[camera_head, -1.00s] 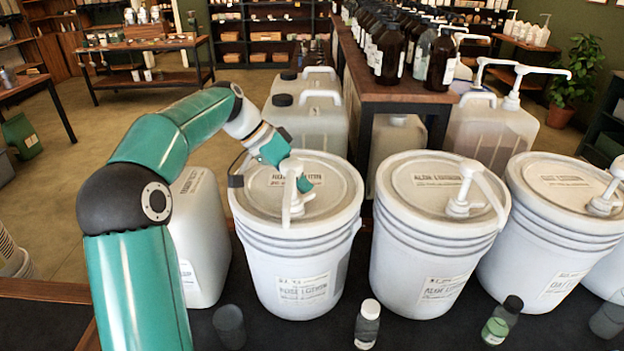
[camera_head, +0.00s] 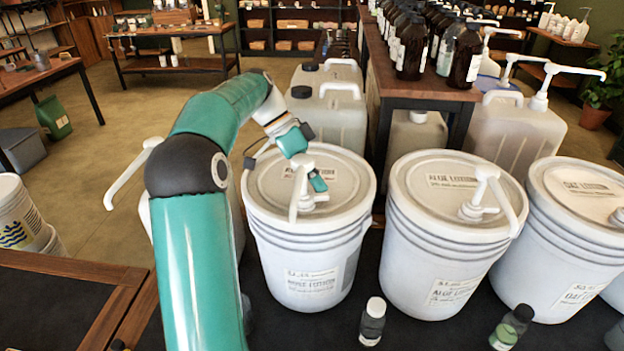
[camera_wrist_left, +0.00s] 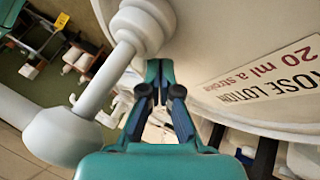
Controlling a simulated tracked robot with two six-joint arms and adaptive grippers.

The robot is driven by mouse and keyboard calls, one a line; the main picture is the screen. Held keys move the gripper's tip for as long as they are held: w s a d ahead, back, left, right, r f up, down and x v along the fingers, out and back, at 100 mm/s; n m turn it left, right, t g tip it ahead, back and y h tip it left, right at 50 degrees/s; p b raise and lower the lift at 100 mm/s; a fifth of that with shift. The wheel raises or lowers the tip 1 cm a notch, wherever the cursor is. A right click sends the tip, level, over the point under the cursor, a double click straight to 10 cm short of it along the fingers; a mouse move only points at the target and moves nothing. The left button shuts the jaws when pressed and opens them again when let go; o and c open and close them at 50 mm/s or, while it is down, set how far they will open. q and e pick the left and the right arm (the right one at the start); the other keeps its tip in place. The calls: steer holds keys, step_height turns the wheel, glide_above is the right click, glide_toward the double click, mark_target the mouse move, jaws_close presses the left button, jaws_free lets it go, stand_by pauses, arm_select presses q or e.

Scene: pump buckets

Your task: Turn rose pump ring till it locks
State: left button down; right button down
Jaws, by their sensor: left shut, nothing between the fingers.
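The rose lotion bucket (camera_head: 310,255) is white with a flat labelled lid and stands at the middle of the dark counter. Its white pump (camera_head: 299,185) stands on the lid. In the left wrist view the stem runs to the rose pump ring (camera_wrist_left: 146,24) at the lid. My left gripper (camera_head: 314,178) is just above the lid, behind and beside the pump stem. In the left wrist view the gripper (camera_wrist_left: 163,88) is shut and empty. Its fingertips are near the ring, to its right; whether they touch cannot be told. My right gripper is out of view.
An aloe bucket (camera_head: 447,270) with a pump stands to the right, another bucket (camera_head: 572,250) beyond it. Small bottles (camera_head: 371,322) stand in front. A pump spout (camera_head: 130,180) shows left of my arm. Jugs (camera_head: 328,120) stand behind.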

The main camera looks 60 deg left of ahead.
arm_select(q)
steer(key=shift+s+a+r, duration=0.1)
steer(key=shift+s, duration=0.55)
steer(key=shift+w, duration=0.1)
steer(key=shift+v, duration=3.7)
